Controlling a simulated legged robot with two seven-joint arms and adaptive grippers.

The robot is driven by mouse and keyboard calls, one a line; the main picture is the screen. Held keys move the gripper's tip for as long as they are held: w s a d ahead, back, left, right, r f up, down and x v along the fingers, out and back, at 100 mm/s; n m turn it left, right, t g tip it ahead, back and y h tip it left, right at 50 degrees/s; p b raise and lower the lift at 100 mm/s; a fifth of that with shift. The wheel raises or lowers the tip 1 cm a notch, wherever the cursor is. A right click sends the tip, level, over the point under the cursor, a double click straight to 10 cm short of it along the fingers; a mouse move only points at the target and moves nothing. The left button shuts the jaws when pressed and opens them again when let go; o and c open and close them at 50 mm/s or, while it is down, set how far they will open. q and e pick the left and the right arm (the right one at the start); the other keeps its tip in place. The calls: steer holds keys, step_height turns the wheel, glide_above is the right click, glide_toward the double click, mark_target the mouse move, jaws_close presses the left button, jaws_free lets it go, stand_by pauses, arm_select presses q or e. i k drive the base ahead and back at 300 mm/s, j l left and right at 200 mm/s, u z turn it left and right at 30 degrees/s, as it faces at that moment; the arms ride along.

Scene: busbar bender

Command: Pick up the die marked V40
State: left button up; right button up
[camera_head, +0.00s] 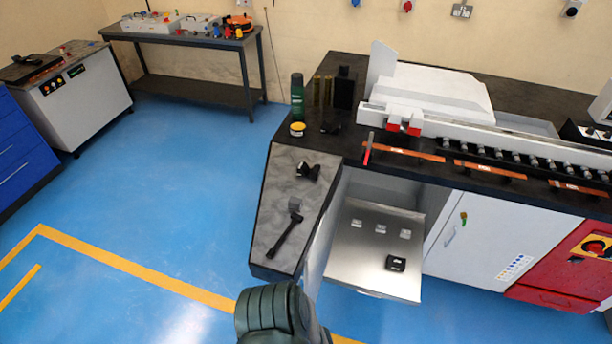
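An open steel drawer (345,265) is pulled out under the dark bench. Three small light metal pieces sit in a row towards its back: a left one (357,223), a middle one (379,229) and a right one (405,234). A small black block (396,263) lies nearer the front right of the drawer. I cannot read any marking, so I cannot tell which of these, if any, is the V40 die. A dark rounded part of my own body shows at the bottom edge. Neither of my grippers shows.
A grey mottled bench end (285,180) carries a black tool with a handle (288,235) and a small black item (308,172). The bender (430,90) stands on the bench (540,194). A green bottle (297,97) stands at its left. Blue floor is clear on the left.

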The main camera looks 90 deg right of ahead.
mark_target(303, 170)
steer(key=i+l+z, duration=0.25)
steer(key=z, duration=0.2)
steer(key=i+z, duration=0.85)
steer(key=i+j+z, duration=0.15)
steer(key=i+z, duration=0.3)
steer(key=i+j+z, duration=0.25)
steer(key=z, duration=0.2)
steer(key=i+l+z, duration=0.1)
steer(key=z, duration=0.3)
steer(key=i+z, duration=0.3)
steer(key=z, duration=0.15)
steer(key=i+z, duration=0.2)
steer(key=z, duration=0.2)
steer(key=i+z, duration=0.2)
steer(key=z, duration=0.25)
steer(key=i+j+z, duration=0.2)
steer(key=z, duration=0.2)
